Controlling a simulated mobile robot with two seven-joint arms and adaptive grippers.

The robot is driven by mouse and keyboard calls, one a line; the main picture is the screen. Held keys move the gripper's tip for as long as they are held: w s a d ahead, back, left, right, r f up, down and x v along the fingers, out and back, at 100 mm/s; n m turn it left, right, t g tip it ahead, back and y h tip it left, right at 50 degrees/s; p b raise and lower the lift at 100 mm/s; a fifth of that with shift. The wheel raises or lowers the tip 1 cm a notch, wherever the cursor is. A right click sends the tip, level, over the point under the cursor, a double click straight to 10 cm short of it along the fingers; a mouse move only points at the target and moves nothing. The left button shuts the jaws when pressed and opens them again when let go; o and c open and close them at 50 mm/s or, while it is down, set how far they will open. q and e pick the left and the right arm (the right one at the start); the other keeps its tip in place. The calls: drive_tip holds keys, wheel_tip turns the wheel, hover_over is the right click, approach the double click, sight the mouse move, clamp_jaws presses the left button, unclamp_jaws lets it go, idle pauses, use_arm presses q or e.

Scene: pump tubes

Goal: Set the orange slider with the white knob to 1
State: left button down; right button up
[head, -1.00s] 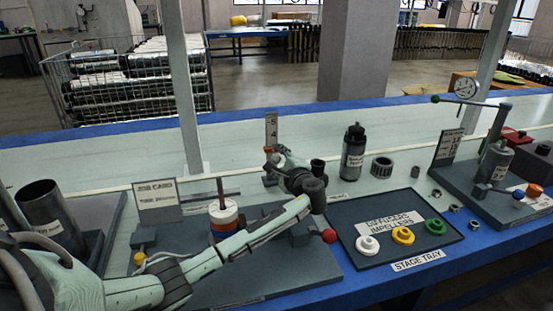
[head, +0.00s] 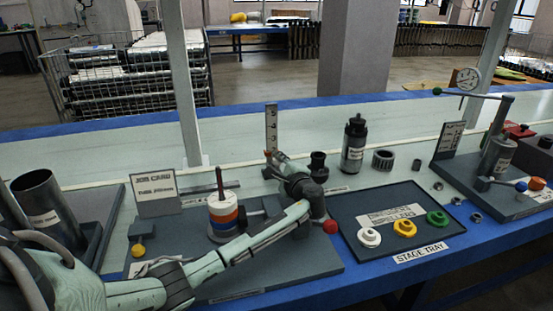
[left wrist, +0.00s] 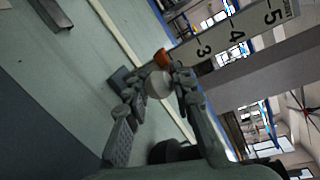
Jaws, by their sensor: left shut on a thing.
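The orange slider (left wrist: 161,57) sits on an upright white scale (left wrist: 225,38) in the left wrist view, just below the 3 mark; the marks 1 and 2 cannot be read. The white knob (left wrist: 158,84) stands out from the slider. My left gripper (left wrist: 160,80) is shut on the knob, one finger on each side. In the head view the scale (head: 271,127) stands behind my left gripper (head: 277,162), and a bit of the orange slider (head: 267,153) shows beside the fingers. My right gripper is not in view.
A red ball knob (head: 330,227) is close to my wrist.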

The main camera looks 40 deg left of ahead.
use_arm(q)
drive_tip(key=c, duration=1.3)
unclamp_jaws()
drive_tip(key=shift+o, duration=0.2)
drive_tip(key=shift+r, duration=0.15)
wheel_tip(320, 180, up, 10)
drive_tip(key=shift+f, duration=0.1)
drive_tip(key=p+v, duration=0.5)
drive_tip(key=v, duration=0.9)
